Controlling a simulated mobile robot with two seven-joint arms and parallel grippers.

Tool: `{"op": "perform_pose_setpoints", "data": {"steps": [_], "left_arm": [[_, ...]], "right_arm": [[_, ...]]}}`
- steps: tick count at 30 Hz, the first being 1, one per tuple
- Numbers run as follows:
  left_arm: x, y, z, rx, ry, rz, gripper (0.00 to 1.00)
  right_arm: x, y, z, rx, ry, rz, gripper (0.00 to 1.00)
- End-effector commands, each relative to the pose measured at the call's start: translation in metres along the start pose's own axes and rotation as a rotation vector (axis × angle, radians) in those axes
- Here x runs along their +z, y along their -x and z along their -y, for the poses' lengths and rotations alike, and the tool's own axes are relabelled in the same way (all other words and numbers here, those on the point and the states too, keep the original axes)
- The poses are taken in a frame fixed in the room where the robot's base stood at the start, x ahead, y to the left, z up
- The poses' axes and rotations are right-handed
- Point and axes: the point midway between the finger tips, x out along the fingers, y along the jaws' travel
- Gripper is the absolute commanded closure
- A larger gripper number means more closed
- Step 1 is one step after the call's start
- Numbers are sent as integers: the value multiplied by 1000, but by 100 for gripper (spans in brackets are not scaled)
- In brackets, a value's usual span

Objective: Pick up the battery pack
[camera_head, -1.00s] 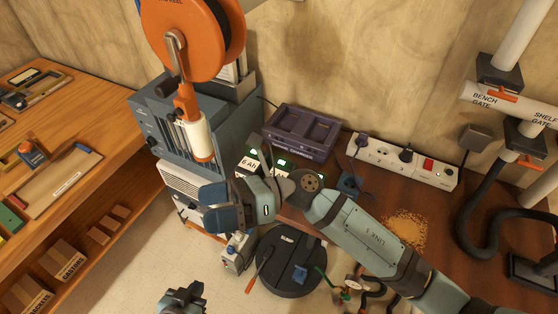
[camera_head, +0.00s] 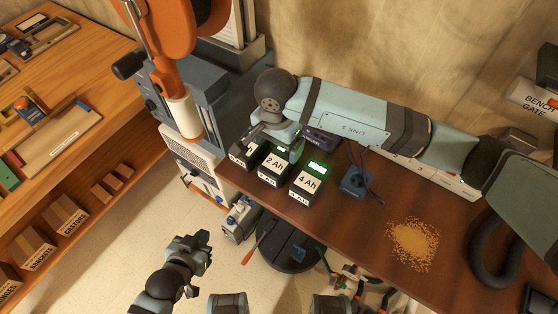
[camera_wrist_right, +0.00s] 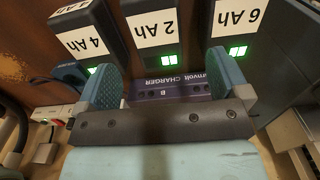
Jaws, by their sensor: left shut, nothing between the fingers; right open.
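Three dark battery packs with white labels and green lights stand in a row at the bench's left end. The 4 Ah pack (camera_head: 307,182) is on the right and the 2 Ah pack (camera_head: 274,165) in the middle. The left one (camera_head: 241,155) is partly hidden by my right gripper (camera_head: 268,135); the right wrist view shows it as the 6 Ah pack (camera_wrist_right: 240,22). There my open right fingers are spread, with the 2 Ah pack (camera_wrist_right: 152,28) showing between and beyond them; contact cannot be told. My left gripper (camera_head: 204,250) is shut and empty, low over the floor.
A purple charger (camera_wrist_right: 170,86) lies behind the packs, mostly hidden by my right arm in the head view.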

Motion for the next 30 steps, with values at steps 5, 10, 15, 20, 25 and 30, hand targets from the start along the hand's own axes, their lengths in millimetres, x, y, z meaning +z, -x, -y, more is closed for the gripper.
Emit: {"op": "perform_pose_setpoints", "data": {"steps": [5,10,15,20,25,30], "left_arm": [[-4,2,0,0,0,-1,100],[-7,3,0,-1,-1,-2,100],[-16,9,0,-1,0,-2,100],[-18,10,0,-2,1,-4,100],[-18,10,0,-2,1,-4,100],[-18,10,0,-2,1,-4,100]], "right_arm": [[0,-24,0,0,-1,2,6],[1,-35,-1,-1,-2,4,6],[1,-58,-5,1,-3,7,6],[0,-78,-4,-3,-1,4,6],[0,-82,-4,-3,-1,3,6],[0,-82,-4,-3,-1,3,20]]}}
